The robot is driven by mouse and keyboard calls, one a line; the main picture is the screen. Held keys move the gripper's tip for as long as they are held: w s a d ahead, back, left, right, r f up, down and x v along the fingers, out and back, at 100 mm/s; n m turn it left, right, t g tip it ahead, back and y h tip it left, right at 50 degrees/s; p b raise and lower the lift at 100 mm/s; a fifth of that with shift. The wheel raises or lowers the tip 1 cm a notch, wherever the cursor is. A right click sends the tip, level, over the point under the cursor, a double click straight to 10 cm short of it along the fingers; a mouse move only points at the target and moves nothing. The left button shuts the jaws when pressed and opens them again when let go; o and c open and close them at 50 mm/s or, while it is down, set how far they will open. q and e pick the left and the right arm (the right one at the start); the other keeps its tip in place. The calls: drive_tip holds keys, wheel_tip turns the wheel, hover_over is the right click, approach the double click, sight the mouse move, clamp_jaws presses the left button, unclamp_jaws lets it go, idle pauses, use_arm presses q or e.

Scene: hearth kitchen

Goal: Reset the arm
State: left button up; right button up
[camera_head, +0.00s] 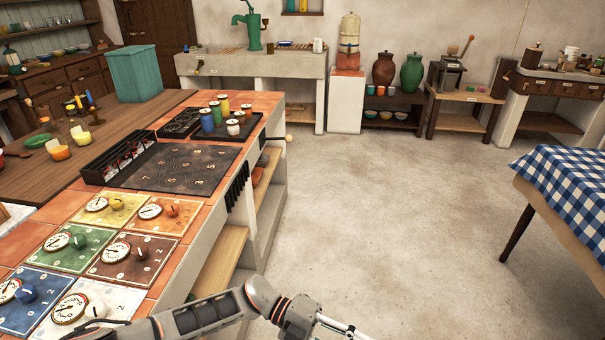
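My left arm (213,314) comes in from the lower left and reaches right along the bottom edge, in front of the tiled counter's near end. My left gripper (340,328) is at the bottom edge, right of the counter and over the floor. It is partly cut off by the frame, so its fingertips and anything between them are hidden. My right arm and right gripper are not in view.
The tiled counter (40,233) with dial panels, a dark board (185,168) and several jars stands at left. A table with a blue checked cloth (570,185) is at right. The floor (400,200) between them is clear. A sink and shelves line the back wall.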

use_arm(q)
drive_tip(key=w+d+r+n+t+h+p, duration=0.1)
drive_tip(key=d+r+n+t+h, duration=0.3)
drive_tip(key=r+n+t+h, duration=0.45)
drive_tip(key=w+a+f+n+t+y+p, duration=0.1)
drive_tip(key=w+a+f+n+t+y, duration=0.15)
drive_tip(key=a+n+t+y, duration=0.35)
drive_tip(key=w+a+f+n+t+y, duration=0.2)
drive_tip(key=a+f+n+t+y, duration=0.15)
drive_tip(key=a+n+t, duration=0.35)
drive_tip(key=s+a+f+n+g+y, duration=0.1)
drive_tip(key=s+a+f+n+y, duration=0.2)
drive_tip(key=a, duration=0.4)
drive_tip(key=s+a+f+n+g+y+p, duration=0.1)
drive_tip(key=s+a+f+n+y, duration=0.3)
drive_tip(key=a, duration=0.4)
drive_tip(key=s+a+f+n+g+y, duration=0.1)
drive_tip(key=s+a+f+n+y, duration=0.3)
drive_tip(key=s+a+f+n, duration=0.1)
drive_tip(key=s+a, duration=0.1)
drive_tip(key=a, duration=0.1)
drive_tip(key=shift+s+a+f+g, duration=0.2)
drive_tip(key=shift+s+a+g, duration=0.05)
drive_tip(key=shift+a+g, duration=0.15)
